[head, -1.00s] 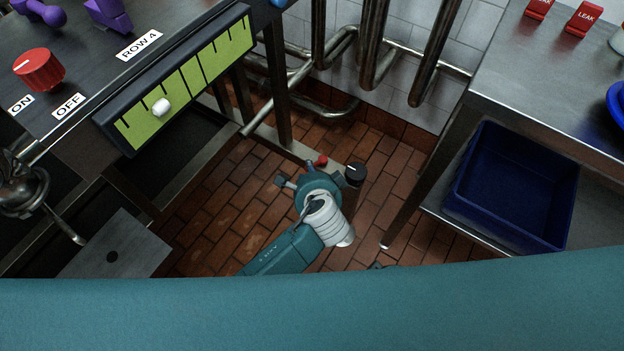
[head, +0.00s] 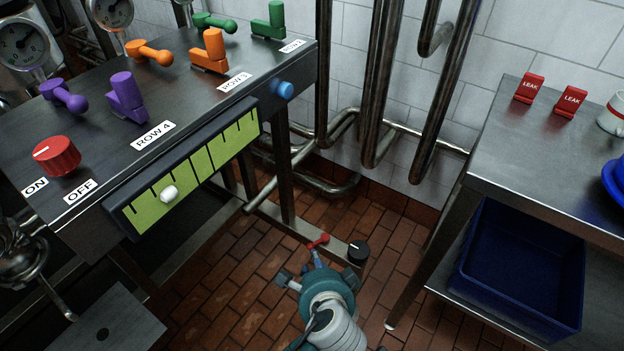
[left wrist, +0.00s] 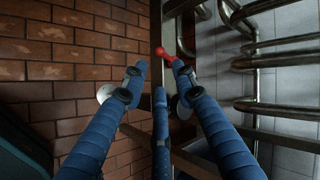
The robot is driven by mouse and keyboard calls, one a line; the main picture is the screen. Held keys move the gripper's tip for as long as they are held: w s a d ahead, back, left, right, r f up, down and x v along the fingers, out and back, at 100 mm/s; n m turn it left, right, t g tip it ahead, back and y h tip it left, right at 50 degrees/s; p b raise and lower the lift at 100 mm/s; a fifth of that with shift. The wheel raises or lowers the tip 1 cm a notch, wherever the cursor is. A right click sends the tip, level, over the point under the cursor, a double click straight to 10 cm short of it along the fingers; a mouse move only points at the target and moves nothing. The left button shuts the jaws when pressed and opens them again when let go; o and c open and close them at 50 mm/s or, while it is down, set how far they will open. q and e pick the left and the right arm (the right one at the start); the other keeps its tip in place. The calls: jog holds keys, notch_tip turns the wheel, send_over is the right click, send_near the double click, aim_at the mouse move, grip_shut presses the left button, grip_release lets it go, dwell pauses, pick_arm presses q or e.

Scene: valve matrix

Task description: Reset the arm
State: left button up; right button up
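My left arm and gripper (head: 317,268) show at the bottom centre of the head view, low over the tiled floor. In the left wrist view the blue, ribbed fingers of the left gripper (left wrist: 157,72) are spread apart with nothing between them, so it is open. A small red handle (head: 318,240) lies just beyond the fingers in the head view. It also shows ahead of the fingertips in the left wrist view (left wrist: 164,52); I cannot tell whether anything touches it. My right gripper is in neither view.
A dark panel with purple levers (head: 126,97), orange levers (head: 210,52) and a red knob (head: 57,156) is at left. A steel table (head: 540,150) stands at right, above a blue bin (head: 520,262). Pipes (head: 380,90) line the wall.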

pick_arm(q)
jog(key=s+a+f+n+g+h, duration=0.1)
jog(key=s+a+f+n+g, duration=0.3)
jog(key=s+a+f+n, duration=0.65)
jog(key=s+a+f+n+g, duration=0.4)
jog(key=s+a+f, duration=0.4)
jog(key=a+f, duration=0.7)
jog(key=s+r+p, duration=1.4)
jog(key=s+p, duration=0.3)
jog(key=p, duration=1.6)
jog(key=shift+s+a+r+g, duration=0.25)
jog(key=shift+s+r+g, duration=0.05)
jog(key=shift+g, duration=0.1)
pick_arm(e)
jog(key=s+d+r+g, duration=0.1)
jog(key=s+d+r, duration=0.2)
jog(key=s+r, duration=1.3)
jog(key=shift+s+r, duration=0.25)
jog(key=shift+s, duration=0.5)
